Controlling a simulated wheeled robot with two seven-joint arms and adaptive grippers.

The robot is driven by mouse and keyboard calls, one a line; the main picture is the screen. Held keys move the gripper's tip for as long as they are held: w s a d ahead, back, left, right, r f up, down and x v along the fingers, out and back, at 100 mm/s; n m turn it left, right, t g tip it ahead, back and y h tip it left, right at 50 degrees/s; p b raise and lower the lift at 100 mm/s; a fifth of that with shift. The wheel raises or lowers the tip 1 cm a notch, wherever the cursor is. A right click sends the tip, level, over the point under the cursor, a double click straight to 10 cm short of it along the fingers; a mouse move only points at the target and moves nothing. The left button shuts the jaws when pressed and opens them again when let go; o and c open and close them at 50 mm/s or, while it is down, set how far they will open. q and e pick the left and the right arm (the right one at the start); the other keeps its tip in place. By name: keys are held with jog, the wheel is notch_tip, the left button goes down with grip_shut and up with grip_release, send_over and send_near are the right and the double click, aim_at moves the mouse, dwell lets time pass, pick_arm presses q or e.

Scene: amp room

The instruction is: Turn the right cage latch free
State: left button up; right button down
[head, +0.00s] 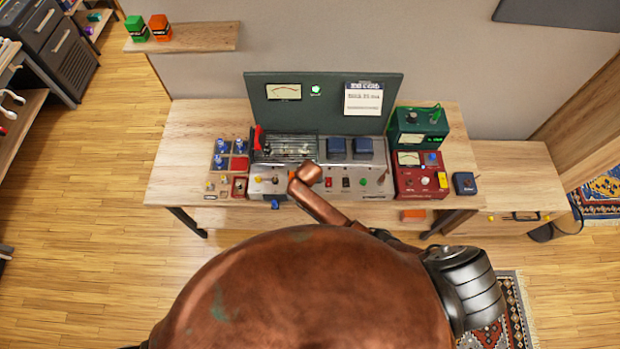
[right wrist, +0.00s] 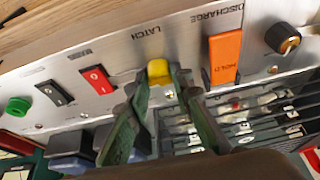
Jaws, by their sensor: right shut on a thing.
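In the right wrist view my right gripper (right wrist: 158,88) has its two green fingers closed on a small yellow latch (right wrist: 158,70) under the word LATCH on the silver panel. In the head view my copper right arm (head: 308,178) reaches the panel front and hides the latch and the fingertips. The barred cage (head: 285,148) sits on the amp just behind; its bars (right wrist: 235,122) also show in the right wrist view. Whether the latch is turned I cannot tell. My left gripper is not in view.
An orange DISCHARGE switch (right wrist: 224,58) sits close to the latch on one side, a red rocker switch (right wrist: 97,79) on the other. On the bench, a red meter box (head: 418,178) stands right of the amp and a parts tray (head: 229,165) left. The floor at left is clear.

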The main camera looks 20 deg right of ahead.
jog(key=c, duration=1.7)
grip_release()
jog(key=shift+r, duration=0.15)
jog(key=v, duration=1.1)
jog(key=shift+s+a+r, duration=0.1)
jog(key=shift+s+r, duration=0.15)
jog(key=shift+r, duration=0.1)
